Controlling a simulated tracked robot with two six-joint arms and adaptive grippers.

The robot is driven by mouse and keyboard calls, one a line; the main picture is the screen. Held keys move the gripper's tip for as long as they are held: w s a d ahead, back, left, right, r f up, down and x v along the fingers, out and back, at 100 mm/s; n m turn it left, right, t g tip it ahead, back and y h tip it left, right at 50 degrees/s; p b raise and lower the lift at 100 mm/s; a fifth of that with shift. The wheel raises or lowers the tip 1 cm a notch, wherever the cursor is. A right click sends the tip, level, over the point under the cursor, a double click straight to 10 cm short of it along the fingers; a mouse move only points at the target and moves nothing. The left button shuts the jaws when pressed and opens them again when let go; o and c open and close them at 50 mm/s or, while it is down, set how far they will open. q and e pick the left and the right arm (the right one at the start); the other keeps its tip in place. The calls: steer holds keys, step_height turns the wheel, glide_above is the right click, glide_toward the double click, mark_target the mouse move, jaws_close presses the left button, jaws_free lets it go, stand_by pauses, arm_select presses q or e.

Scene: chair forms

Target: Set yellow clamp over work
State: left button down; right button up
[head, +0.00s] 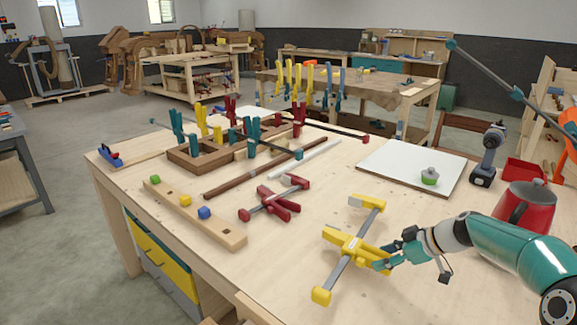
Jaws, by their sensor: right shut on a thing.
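The yellow clamp (350,245) has a grey bar with yellow jaws and a yellow handle. It is at the front right of the workbench. My right gripper (384,258) is shut on its handle side; whether the clamp touches the bench top is hard to tell. The work (190,160) is a brown wooden frame at the back left of the bench, with several teal, yellow and red clamps standing on it. Part of the frame is hidden behind these clamps. My left gripper is not in view.
A red clamp (272,199) lies between the yellow clamp and the work. A brown rod (265,168) lies beside the frame. A wooden strip (220,229) carries coloured cubes at the front left. A white board (400,162), drill (487,155) and red kettle (524,206) are at right.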

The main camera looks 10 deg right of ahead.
step_height(320, 180, down, 3)
steer(key=shift+f+b, duration=0.2)
steer(key=shift+b, duration=0.3)
steer(key=shift+a+f, duration=0.1)
steer(key=shift+a, duration=0.05)
